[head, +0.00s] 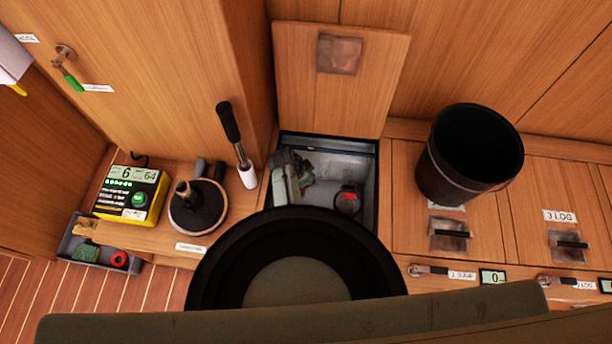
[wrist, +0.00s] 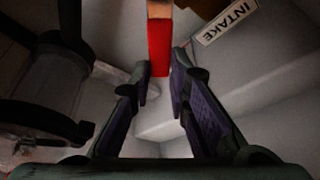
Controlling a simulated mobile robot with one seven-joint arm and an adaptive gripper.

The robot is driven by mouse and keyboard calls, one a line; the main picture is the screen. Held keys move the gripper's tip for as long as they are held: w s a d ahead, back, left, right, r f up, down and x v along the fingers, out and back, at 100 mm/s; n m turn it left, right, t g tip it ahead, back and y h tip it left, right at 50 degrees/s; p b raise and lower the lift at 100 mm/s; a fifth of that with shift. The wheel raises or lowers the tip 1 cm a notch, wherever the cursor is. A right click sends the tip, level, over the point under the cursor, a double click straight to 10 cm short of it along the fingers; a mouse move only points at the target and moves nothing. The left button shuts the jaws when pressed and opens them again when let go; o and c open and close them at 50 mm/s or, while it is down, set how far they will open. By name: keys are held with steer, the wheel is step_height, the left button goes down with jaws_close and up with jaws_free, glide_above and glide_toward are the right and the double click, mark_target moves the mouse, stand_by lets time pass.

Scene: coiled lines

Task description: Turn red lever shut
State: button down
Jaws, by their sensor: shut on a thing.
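The red lever (wrist: 159,45) shows in the wrist view as a straight red bar coming down from the top centre, with a brown end above it. My gripper (wrist: 162,78) has its two fingertips on either side of the lever's lower end and is shut on it. A label reading INTAKE (wrist: 225,22) is to the right of the lever. In the head view, the open floor compartment (head: 376,165) holds a dark round part with a bit of red (head: 348,197); I cannot tell whether this is the lever. My gripper cannot be made out there.
The raised hatch lid (head: 300,75) stands behind the compartment. A black bucket (head: 436,170) stands to the right. To the left are a hand pump (head: 229,122), a round black-topped thing (head: 208,212) and a yellow device (head: 157,205). Pale walls and a dark cylinder (wrist: 55,85) surround my gripper closely.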

steer(key=shift+s+d+m+g, duration=0.15)
steer(key=shift+s+m+g, duration=0.35)
steer(key=shift+s+m, duration=0.55)
steer(key=shift+s+d+m+g, duration=0.1)
steer(key=shift+s+m+g, duration=0.45)
steer(key=shift+m, duration=0.95)
steer(key=shift+s+d+m+g, duration=0.15)
steer(key=shift+s+m+g, duration=0.3)
steer(key=shift+s+m, duration=0.6)
steer(key=shift+w+m, duration=0.1)
steer(key=shift+m, duration=0.2)
steer(key=c, duration=1.5)
jaws_free()
steer(key=shift+w, duration=0.15)
